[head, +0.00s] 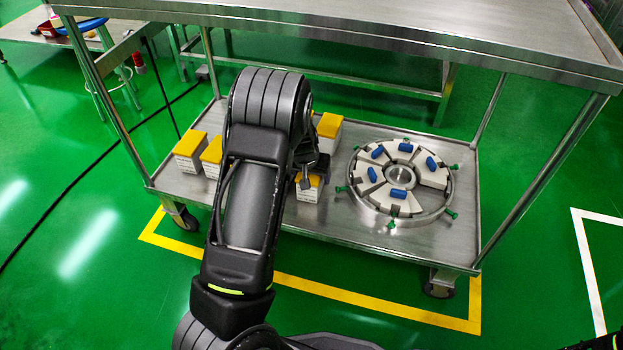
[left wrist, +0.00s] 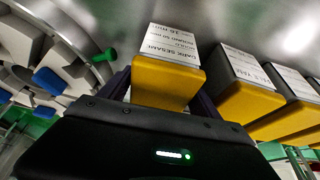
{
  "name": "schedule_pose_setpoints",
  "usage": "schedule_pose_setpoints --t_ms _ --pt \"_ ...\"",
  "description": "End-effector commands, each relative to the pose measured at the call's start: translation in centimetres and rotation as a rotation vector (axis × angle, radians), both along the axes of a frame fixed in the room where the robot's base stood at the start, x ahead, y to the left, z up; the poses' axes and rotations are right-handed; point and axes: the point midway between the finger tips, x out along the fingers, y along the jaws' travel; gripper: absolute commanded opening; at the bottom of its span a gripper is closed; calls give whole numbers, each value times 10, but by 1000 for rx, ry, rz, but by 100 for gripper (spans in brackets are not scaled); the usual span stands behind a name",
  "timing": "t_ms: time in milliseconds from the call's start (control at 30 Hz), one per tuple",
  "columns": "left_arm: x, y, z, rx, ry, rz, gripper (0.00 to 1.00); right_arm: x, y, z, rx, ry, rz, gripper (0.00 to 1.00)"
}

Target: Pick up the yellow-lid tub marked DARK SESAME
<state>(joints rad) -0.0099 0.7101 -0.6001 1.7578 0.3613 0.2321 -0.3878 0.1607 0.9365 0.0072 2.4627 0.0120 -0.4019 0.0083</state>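The DARK SESAME tub (left wrist: 165,80) is a white box with a yellow lid and printed label. In the left wrist view it stands between the two fingers of my left gripper (left wrist: 165,92). The fingers are spread, one along each side of the lid. Whether they touch it is hard to see. In the head view this tub (head: 309,188) stands on the cart's lower shelf near its front edge, partly hidden by my left gripper (head: 311,172). My right gripper is not in view.
Other yellow-lid tubs stand at the shelf's left (head: 190,150) and behind (head: 328,127); several line up close by in the left wrist view (left wrist: 250,85). A round metal fixture (head: 400,178) with white segments and blue handles stands to the right. The cart's top (head: 400,30) overhangs the shelf.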

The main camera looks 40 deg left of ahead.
Motion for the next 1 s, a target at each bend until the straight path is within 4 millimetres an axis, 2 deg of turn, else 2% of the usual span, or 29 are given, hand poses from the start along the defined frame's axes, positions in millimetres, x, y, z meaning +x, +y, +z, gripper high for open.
schedule_pose_setpoints --t_ms 67,867,1000 --pt "0 0 0 0 0 0 65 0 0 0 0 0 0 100" --pt "0 0 0 0 0 0 0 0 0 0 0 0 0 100" --pt "1 0 1 1 -2 0 0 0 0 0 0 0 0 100"
